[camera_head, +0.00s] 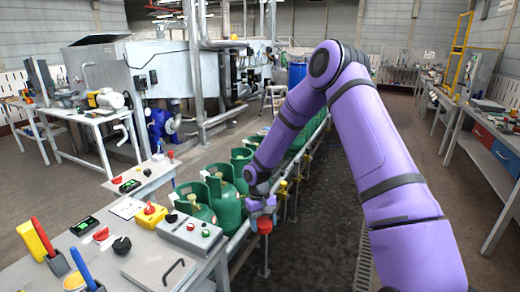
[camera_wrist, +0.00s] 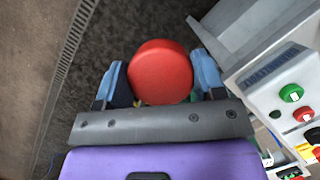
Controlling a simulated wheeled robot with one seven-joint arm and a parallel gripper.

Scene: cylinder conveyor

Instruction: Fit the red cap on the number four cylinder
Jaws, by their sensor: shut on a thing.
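The red cap (camera_wrist: 160,72) is round and sits between the two blue fingers of my gripper (camera_wrist: 160,82) in the wrist view. My gripper is shut on it. In the head view the red cap (camera_head: 264,225) hangs below my gripper (camera_head: 262,208), over the dark floor beside the conveyor's right edge. Green cylinders (camera_head: 224,203) stand in a row on the conveyor, left of my gripper and further back. I cannot read any numbers on them, so I cannot tell which is number four.
A control table (camera_head: 150,258) with a grey button box (camera_head: 190,234), a yellow emergency stop and handheld tools stands at the front left. The conveyor rail (camera_head: 240,236) runs close left of my gripper. The floor to the right (camera_head: 318,235) is open up to a workbench (camera_head: 490,170).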

